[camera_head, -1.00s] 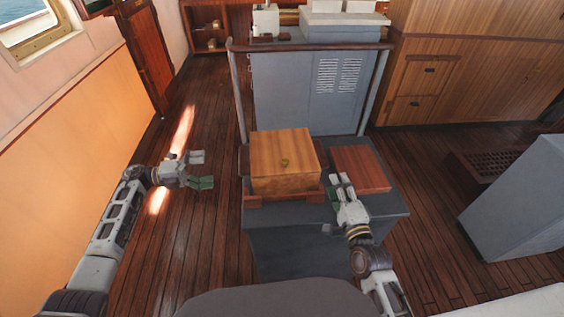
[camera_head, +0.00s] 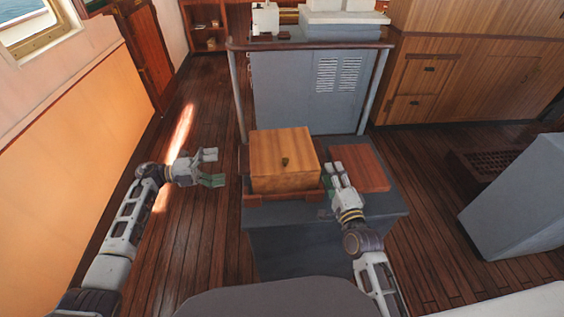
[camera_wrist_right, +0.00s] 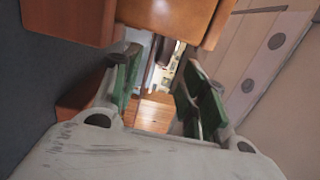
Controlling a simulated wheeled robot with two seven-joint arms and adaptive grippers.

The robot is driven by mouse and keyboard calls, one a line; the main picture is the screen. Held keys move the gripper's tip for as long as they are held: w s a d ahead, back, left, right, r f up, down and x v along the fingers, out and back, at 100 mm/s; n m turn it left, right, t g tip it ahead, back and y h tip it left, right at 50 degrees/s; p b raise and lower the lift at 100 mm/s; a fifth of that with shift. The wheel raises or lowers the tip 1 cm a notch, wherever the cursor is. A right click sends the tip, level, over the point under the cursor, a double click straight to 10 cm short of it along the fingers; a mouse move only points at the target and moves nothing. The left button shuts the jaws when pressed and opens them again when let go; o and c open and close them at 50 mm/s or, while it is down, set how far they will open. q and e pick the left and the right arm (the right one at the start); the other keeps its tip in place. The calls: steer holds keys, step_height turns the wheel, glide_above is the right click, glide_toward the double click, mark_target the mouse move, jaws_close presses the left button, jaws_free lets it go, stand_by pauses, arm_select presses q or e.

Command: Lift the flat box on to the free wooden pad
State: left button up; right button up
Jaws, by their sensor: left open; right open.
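The flat box (camera_head: 283,165) is light brown wood with a small dark knob on its near face. It sits in a reddish wooden cradle (camera_head: 252,201) on the left of a grey stand. The free wooden pad (camera_head: 368,169) is a bare reddish-brown slab right of the box. My left gripper (camera_head: 216,168) is open and empty, left of the box with a gap between. My right gripper (camera_head: 332,175) is open beside the box's right side, over the pad's left edge. In the right wrist view its open fingers (camera_wrist_right: 158,88) hold nothing, and orange-brown wood, apparently the box (camera_wrist_right: 168,13), shows beyond.
The grey stand (camera_head: 300,238) has bare top in front of the box. A grey cabinet with a rail (camera_head: 285,90) stands behind. Wooden drawers (camera_head: 425,90) are at the back right and a grey block (camera_head: 520,205) at the right. Plank floor is clear at the left.

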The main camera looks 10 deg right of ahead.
mark_target(248, 164)
arm_select(q)
steer(key=shift+w+d, duration=0.15)
steer(key=shift+d, duration=2.25)
steer(key=shift+w+d, duration=0.15)
steer(key=shift+d, duration=2.25)
arm_select(e)
steer(key=shift+w+a, duration=0.15)
steer(key=shift+w, duration=2.25)
steer(key=shift+w+a, duration=0.15)
steer(key=shift+w, duration=2.25)
